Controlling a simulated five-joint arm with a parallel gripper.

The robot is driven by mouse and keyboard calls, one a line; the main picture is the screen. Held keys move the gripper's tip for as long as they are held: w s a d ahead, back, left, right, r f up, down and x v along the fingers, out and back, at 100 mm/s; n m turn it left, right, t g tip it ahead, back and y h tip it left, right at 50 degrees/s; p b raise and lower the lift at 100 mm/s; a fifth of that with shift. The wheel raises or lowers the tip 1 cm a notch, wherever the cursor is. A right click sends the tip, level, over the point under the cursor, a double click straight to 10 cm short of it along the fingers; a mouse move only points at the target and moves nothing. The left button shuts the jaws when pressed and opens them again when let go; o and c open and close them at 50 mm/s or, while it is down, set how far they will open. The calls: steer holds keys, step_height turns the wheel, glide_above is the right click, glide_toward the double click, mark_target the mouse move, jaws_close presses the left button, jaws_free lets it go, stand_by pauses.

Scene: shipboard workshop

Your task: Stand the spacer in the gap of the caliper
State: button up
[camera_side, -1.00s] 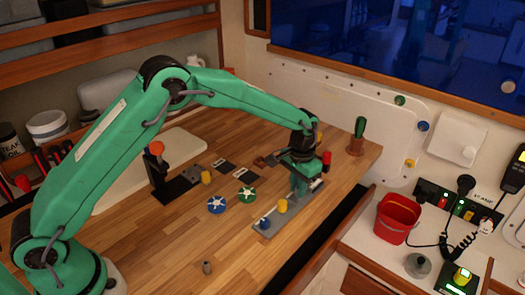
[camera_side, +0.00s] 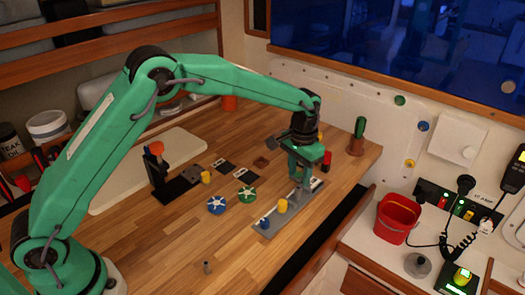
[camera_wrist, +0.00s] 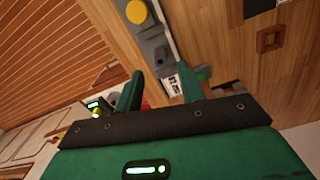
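The wrist view shows the grey bar (camera_wrist: 149,42) running down between my fingers, with a yellow disc, grey blocks and a white marked label (camera_wrist: 172,83). My gripper (camera_side: 301,181) is above the far part of the bar. Its fingers (camera_wrist: 163,88) are apart, and I see nothing held between them. I cannot tell which piece is the spacer; the fingers and gripper body hide part of the bar.
A blue wheel (camera_side: 216,205) and a green wheel (camera_side: 246,197) lie left of the bar. A black fixture with an orange top (camera_side: 157,148) stands farther left. A small grey cylinder (camera_side: 207,267) stands near the front. A green-handled tool (camera_side: 357,137) stands behind right. The front bench is mostly clear.

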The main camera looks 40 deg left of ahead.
mark_target(298, 188)
step_height(298, 188, up, 7)
steer(key=shift+r, duration=0.15)
stand_by(0.8)
steer(key=s+a+r+n+t, duration=0.1)
steer(key=s+a+r, duration=0.4)
steer(key=s+r, duration=0.15)
steer(key=s+a+r+t, duration=0.2)
steer(key=s+a+r, duration=0.35)
steer(key=s, duration=0.25)
steer(key=s+a+f+t, duration=0.1)
steer(key=s+a, duration=0.1)
steer(key=s, duration=0.7)
steer(key=s+a+f+n+t, duration=0.1)
steer(key=s+a, duration=0.1)
steer(key=s, duration=0.7)
steer(key=shift+a+f+t, duration=0.2)
steer(key=shift+a+t, duration=0.05)
steer(key=shift+t, duration=0.05)
